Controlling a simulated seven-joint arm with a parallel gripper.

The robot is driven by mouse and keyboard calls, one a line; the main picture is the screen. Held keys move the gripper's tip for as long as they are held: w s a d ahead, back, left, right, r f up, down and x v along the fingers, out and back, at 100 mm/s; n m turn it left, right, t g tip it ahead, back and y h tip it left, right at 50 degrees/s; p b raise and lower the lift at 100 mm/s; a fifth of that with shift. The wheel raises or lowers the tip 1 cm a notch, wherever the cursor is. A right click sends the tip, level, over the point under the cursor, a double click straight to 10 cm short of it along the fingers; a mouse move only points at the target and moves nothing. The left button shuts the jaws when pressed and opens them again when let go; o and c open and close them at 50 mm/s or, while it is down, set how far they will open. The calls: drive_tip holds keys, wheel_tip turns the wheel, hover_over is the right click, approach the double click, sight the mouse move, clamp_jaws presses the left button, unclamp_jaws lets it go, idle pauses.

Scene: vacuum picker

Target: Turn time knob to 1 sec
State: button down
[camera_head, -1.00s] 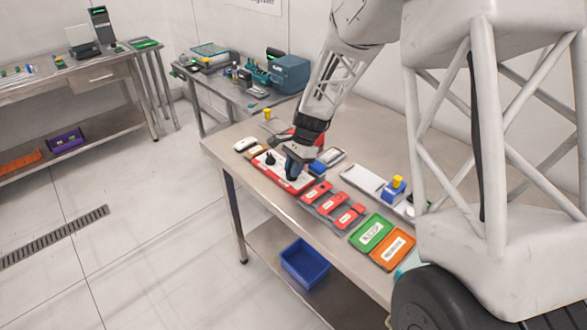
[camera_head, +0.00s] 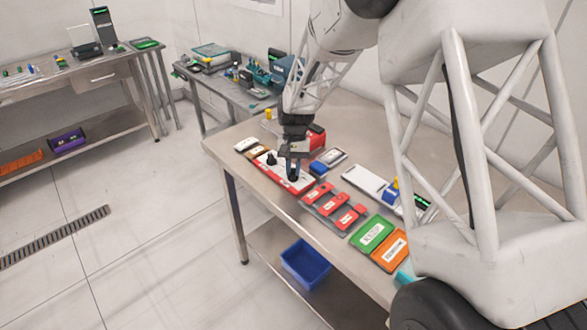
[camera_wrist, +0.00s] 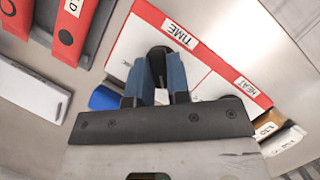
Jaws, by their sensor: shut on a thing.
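The red-and-white control panel (camera_head: 280,173) lies on the steel table, with two black knobs on it. In the wrist view the panel (camera_wrist: 120,58) shows TIME and HEAT labels. The time knob (camera_wrist: 158,54) is black and sits beside the TIME label. My gripper (camera_wrist: 159,78) has its two blue fingers shut on the time knob, one on each side. In the head view my gripper (camera_head: 292,172) points down at the panel and hides that knob. The heat knob (camera_head: 271,158) stands free to the left. The dial marks and the knob's pointer cannot be read.
Red labelled blocks (camera_head: 333,208) lie in a grey tray right of the panel. A green case (camera_head: 372,233) and an orange case (camera_head: 389,249) lie beyond them. A small blue block (camera_head: 318,168) is close beside my gripper.

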drive_tip(key=shift+f+n, duration=0.1)
drive_tip(key=shift+n, duration=0.2)
drive_tip(key=c, duration=1.1)
unclamp_jaws()
drive_tip(key=v, duration=0.8)
